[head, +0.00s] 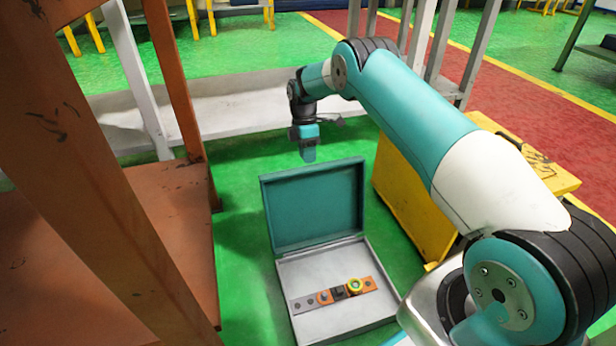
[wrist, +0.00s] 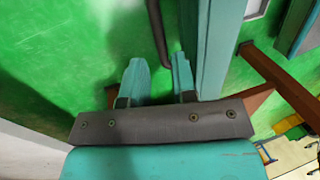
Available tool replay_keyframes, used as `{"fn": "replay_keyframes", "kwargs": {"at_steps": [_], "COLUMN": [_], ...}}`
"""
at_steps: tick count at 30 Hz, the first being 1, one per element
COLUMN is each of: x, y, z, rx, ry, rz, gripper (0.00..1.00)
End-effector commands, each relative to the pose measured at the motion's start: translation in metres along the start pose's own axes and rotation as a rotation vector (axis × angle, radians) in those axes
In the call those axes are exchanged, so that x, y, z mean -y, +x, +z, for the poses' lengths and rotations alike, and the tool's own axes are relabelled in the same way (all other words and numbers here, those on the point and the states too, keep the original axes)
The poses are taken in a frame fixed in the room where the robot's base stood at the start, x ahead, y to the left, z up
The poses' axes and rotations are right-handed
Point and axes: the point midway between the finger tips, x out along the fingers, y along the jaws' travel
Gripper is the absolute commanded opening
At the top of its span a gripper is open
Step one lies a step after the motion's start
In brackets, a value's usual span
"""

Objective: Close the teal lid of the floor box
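The floor box (head: 330,326) stands open on the green floor, with a light grey inside. Its teal lid (head: 315,205) stands roughly upright along the box's far edge. In the wrist view, a tall teal panel just right of the fingers looks like the lid (wrist: 218,50). My gripper (head: 308,157) hangs pointing down, close to the lid's top edge and seemingly on its far side. In the wrist view, the two teal fingers of my gripper (wrist: 158,62) are apart with nothing between them. I cannot tell whether a finger touches the lid.
A strip with orange parts and a yellow ring (head: 345,291) lies inside the box. A brown bench frame (head: 180,260) stands left of the box, a yellow cabinet (head: 415,205) right of it. A grey low shelf (head: 240,105) runs behind. Some green floor beside the box is clear.

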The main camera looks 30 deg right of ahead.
Motion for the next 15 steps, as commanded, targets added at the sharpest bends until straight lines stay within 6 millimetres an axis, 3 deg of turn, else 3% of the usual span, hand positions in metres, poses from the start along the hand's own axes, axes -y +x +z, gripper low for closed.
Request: {"fn": "replay_keyframes", "kwargs": {"at_steps": [1,6,15], "x": [-0.001,-0.001,0.000], "y": [0.016,0.039,0.050], "z": [0.000,0.000,0.000], "rx": [0.000,0.000,0.000], "ry": [0.000,0.000,0.000], "rz": [-0.002,0.000,0.001], "gripper": [0.26,0.26,0.26]}}
